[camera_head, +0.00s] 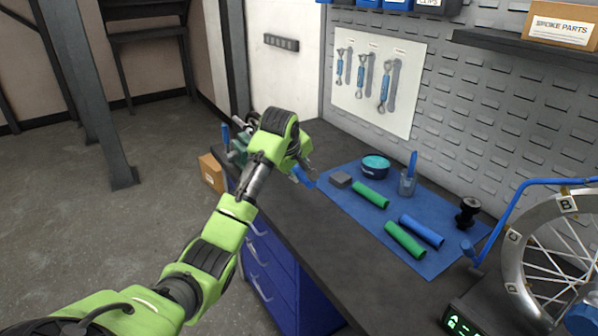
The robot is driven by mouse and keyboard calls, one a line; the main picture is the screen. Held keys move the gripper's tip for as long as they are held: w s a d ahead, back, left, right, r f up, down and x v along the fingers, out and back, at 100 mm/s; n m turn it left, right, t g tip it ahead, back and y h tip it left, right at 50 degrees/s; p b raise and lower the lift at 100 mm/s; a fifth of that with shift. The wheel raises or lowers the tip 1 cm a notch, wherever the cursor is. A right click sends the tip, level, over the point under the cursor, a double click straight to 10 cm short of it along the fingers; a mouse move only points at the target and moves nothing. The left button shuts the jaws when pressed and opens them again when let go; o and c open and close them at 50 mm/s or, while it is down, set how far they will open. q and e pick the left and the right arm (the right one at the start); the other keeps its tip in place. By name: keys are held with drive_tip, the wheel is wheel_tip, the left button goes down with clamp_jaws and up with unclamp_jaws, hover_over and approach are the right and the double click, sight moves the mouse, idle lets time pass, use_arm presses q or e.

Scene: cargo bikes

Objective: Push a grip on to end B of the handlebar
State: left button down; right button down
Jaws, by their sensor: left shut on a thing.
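My left gripper (298,168) is shut on a blue grip (304,177), held tilted near the back left of the mat. Two green grips (371,195) (405,240) and another blue grip (421,231) lie on the blue mat (345,212). A greenish vise (237,156) stands at the bench's far left end, partly behind my left arm. A silvery part (252,118) shows just above it, possibly the handlebar; my arm hides most of it, and I cannot make out end B there. My right gripper is not in view.
On the mat are a teal tin (375,165), a grey block (341,180), a cup with a blue tool (407,184) and a black spool-like part (467,212). A spoked wheel (517,285) in a blue stand fills the right. The bench front is clear.

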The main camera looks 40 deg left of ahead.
use_arm(q)
drive_tip(key=shift+a+r, duration=0.1)
drive_tip(key=shift+a, duration=0.15)
drive_tip(key=shift+w+a+p, duration=0.2)
drive_tip(key=shift+a+p, duration=0.15)
drive_tip(key=shift+p, duration=0.15)
drive_tip(key=shift+w+a, duration=0.15)
drive_tip(key=shift+a, duration=0.15)
drive_tip(key=shift+w+a+p, duration=0.15)
drive_tip(key=shift+a+p, duration=0.3)
drive_tip(key=shift+a, duration=0.1)
drive_tip(key=shift+w+a, duration=0.15)
drive_tip(key=shift+a, duration=0.05)
drive_tip(key=shift+w+a+p, duration=0.2)
drive_tip(key=shift+w+a, duration=0.05)
drive_tip(key=shift+a, duration=0.4)
drive_tip(key=shift+w+a+p, duration=0.25)
drive_tip(key=shift+w+a, duration=0.05)
drive_tip(key=shift+a, duration=0.35)
drive_tip(key=shift+w+a+p, duration=0.2)
drive_tip(key=shift+w+a, duration=0.05)
drive_tip(key=shift+a, duration=0.4)
drive_tip(key=shift+w+a, duration=0.1)
drive_tip(key=shift+a, duration=0.05)
drive_tip(key=shift+w+a, duration=0.1)
drive_tip(key=shift+a, duration=0.15)
